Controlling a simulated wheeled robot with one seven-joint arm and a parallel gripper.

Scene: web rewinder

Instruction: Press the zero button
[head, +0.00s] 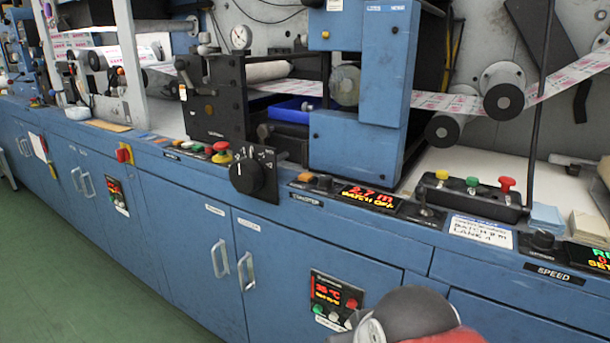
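No button with a readable "zero" label shows in the head view. A small orange button (305,177) and a dark button or knob (323,183) sit on the ledge, just left of a counter display (370,199) that reads about 2.7 m with "BATCH OFF" below. I cannot tell which control is the zero button. A rounded grey and red part of my own arm shows at the bottom edge, below these controls and apart from them. My gripper's fingers are not in view.
A black rotary dial (247,175) stands up left of the display, and a joystick (425,206) stands right of it. A box with yellow, green and red buttons (472,195) lies further right. A red mushroom button (222,150) and cabinet handles (245,270) protrude. Green floor (90,285) is clear.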

